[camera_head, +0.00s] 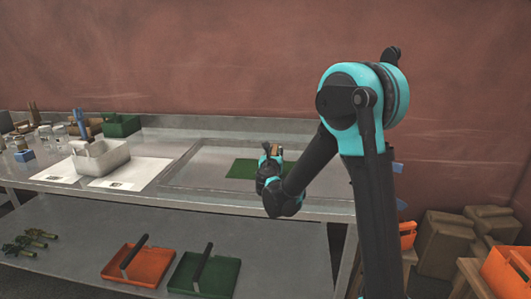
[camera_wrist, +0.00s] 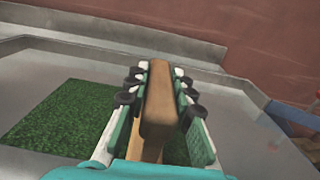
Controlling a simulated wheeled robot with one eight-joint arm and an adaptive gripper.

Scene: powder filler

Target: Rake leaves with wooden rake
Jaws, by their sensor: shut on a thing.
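My gripper (camera_wrist: 158,100) is shut on a brown wooden piece, which looks like the handle of the wooden rake (camera_wrist: 159,103). In the head view my gripper (camera_head: 271,157) is over the metal table, at the green mat (camera_head: 242,168), and a bit of the wood (camera_head: 277,150) shows. The mat also shows in the wrist view (camera_wrist: 65,112), under and left of the fingers. I cannot make out any separate leaves on it.
A white bin (camera_head: 101,158) stands on white sheets left of the table's recessed area. Orange (camera_head: 136,264) and green trays (camera_head: 203,274) lie on the lower shelf. Brown boxes (camera_head: 445,244) stand at the right.

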